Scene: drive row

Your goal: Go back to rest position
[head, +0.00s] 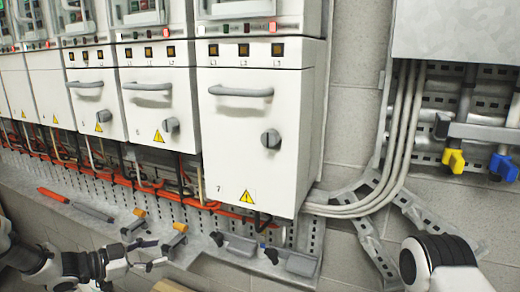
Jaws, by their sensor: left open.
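My left gripper (153,254) is at the lower left of the head view, its arm coming in from the left edge. Its two dark-tipped fingers are apart and nothing shows between them. It is in front of the ledge below the cabinets, near the orange-ended grey parts there; whether it touches anything I cannot tell. Part of my right arm shows at the lower right, white with a black ribbed joint. My right gripper is outside the picture.
White drive cabinets (250,160) with handles and knobs line the wall. Orange cables (150,188) run below them. A red-handled screwdriver-like tool (75,204) lies on the ledge at left. Yellow (453,160) and blue (503,166) valve handles hang at right. Grey conduits bend beside the last cabinet.

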